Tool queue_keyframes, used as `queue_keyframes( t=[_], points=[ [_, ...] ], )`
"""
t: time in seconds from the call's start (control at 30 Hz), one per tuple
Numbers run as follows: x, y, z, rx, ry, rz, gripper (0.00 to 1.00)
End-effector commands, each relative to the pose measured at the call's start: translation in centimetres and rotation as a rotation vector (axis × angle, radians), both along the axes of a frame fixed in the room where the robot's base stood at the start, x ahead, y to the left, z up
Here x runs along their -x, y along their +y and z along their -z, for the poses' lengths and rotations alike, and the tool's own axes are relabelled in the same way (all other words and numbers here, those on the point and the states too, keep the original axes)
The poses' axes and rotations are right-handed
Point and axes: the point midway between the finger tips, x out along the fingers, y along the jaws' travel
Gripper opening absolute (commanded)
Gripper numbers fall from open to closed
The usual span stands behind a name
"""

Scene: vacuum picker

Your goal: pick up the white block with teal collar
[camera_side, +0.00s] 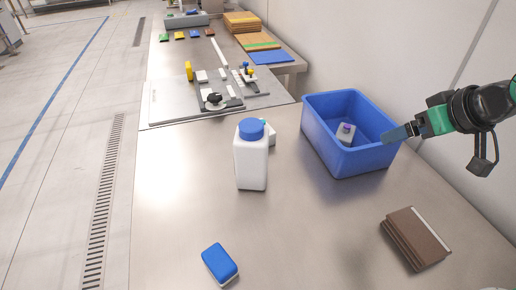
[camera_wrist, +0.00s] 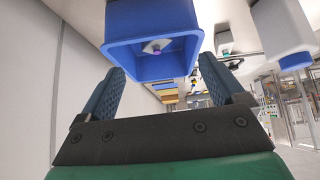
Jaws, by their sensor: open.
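The white block with teal collar (camera_side: 271,134) stands on the steel table, mostly hidden behind a white bottle in the side view; only its right edge and a bit of teal show. My gripper (camera_side: 394,134) is above the table at the right, by the right rim of the blue bin, well apart from the block. In the wrist view its two blue fingers (camera_wrist: 164,84) are spread with nothing between them.
The blue bin (camera_side: 345,164) holds a white block with a purple top (camera_side: 346,132). The white bottle with blue cap (camera_side: 251,164) stands left of it. A blue-and-white block (camera_side: 220,264) and brown boards (camera_side: 415,239) lie in front. The front middle is clear.

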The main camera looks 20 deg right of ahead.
Motion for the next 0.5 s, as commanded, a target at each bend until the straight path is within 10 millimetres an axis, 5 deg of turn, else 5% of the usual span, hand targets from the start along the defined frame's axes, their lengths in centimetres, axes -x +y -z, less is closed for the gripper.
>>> queue_keyframes(
  t=[0.27, 0.5],
  points=[
    [-9.4, 3.4, -1.9, 0.017, -0.178, -0.039, 0.89],
    [-16.9, 8.7, -0.2, -0.003, -0.347, -0.099, 0.89]
  ],
)
